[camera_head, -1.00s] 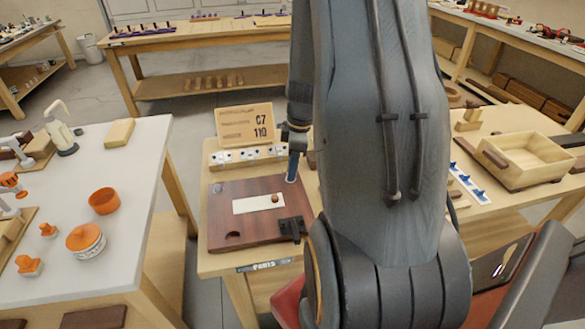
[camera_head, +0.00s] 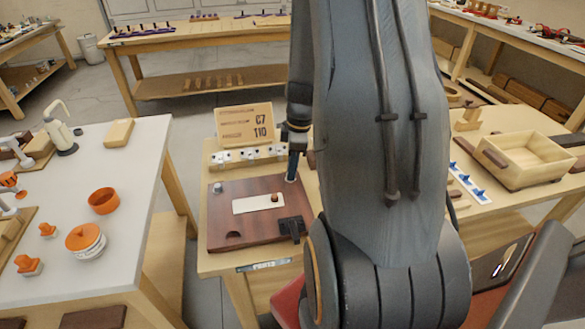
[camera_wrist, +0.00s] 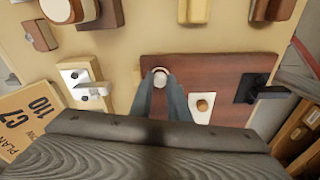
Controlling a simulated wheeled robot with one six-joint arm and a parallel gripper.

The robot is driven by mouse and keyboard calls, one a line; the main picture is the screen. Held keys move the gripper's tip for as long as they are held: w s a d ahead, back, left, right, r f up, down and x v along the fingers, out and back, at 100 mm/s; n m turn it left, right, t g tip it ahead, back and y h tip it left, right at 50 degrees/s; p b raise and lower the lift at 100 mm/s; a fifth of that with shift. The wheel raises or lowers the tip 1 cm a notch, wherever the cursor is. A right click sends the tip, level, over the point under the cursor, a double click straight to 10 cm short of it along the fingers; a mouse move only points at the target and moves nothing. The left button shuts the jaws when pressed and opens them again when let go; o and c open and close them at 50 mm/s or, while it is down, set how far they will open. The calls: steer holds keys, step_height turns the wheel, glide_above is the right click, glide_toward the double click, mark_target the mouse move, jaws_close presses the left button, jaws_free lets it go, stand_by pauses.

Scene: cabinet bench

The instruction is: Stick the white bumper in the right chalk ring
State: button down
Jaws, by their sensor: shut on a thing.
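My gripper (camera_wrist: 161,82) points down at the dark red-brown board (camera_head: 262,221), over its far right corner in the head view. Its two grey fingers are shut on the small round white bumper (camera_wrist: 160,72), which shows at the fingertips in the wrist view. The bumper is at or very close to the board's surface; I cannot tell whether it touches. A pale rim shows around it, but I cannot tell whether this is the chalk ring. A small pale round piece (camera_head: 217,187) is at the board's far left corner.
A white plate with a brown knob (camera_head: 274,198) and a black fitting (camera_head: 292,228) are on the board. A white-topped table (camera_head: 130,165) is at left, across a gap.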

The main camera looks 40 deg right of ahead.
steer(key=shift+f, duration=0.4)
stand_by(1.3)
steer(key=c, duration=1.7)
jaws_free()
steer(key=shift+o, duration=0.4)
steer(key=shift+r, duration=0.1)
steer(key=shift+o, duration=0.5)
steer(key=shift+o, duration=0.8)
steer(key=shift+w+r, duration=0.1)
steer(key=shift+c, duration=0.2)
steer(key=shift+w+d+r, duration=0.1)
steer(key=shift+d+r, duration=0.05)
steer(key=shift+c, duration=0.3)
